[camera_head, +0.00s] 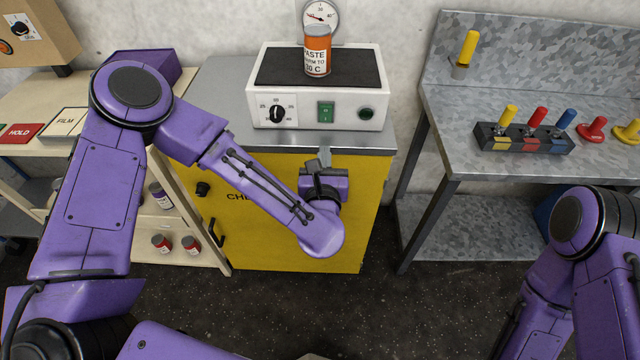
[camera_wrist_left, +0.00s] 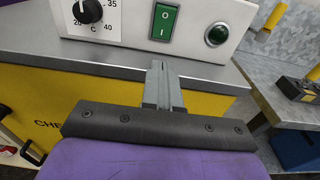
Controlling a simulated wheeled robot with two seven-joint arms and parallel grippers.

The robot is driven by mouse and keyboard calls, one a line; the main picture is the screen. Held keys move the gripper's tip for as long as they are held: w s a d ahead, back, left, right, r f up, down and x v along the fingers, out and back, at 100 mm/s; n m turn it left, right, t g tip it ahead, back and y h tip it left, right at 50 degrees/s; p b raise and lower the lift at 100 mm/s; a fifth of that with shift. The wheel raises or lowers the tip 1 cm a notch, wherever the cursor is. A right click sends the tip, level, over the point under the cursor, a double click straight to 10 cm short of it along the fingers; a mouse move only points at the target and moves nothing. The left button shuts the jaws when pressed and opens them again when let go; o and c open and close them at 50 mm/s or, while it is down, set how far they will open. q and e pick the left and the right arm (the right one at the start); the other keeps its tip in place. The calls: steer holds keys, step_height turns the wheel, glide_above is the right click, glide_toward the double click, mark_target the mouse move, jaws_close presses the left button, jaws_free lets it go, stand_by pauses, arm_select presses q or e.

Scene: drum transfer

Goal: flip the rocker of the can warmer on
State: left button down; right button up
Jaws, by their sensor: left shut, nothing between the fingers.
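The can warmer (camera_head: 258,107) is a white box with a black top plate on the yellow cabinet. Its green rocker (camera_head: 326,111) sits mid-front between a black dial (camera_head: 277,114) and a dark green round lamp (camera_head: 366,113). The rocker also shows in the left wrist view (camera_wrist_left: 164,22), marked I and O; I cannot tell which side is pressed. An orange can (camera_head: 317,51) stands upright on the plate. My left gripper (camera_head: 321,158) is shut and empty, its tips (camera_wrist_left: 159,68) just below the rocker in the picture, apart from it. My right gripper is out of view.
The yellow cabinet's grey top edge (camera_head: 365,142) lies under the warmer. A round gauge (camera_head: 320,14) is behind the can. A metal bench (camera_head: 450,165) with coloured-handled tools stands right. A wooden shelf unit (camera_head: 100,170) with cans stands left.

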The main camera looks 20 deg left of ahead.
arm_select(q)
steer(key=s, duration=0.1)
steer(key=s+d+b, duration=0.1)
steer(key=s, duration=0.1)
steer(key=s+f, duration=0.1)
steer(key=s, duration=0.1)
steer(key=shift+s+d+f+b, duration=0.1)
steer(key=shift+d+b, duration=0.15)
steer(key=shift+b, duration=0.1)
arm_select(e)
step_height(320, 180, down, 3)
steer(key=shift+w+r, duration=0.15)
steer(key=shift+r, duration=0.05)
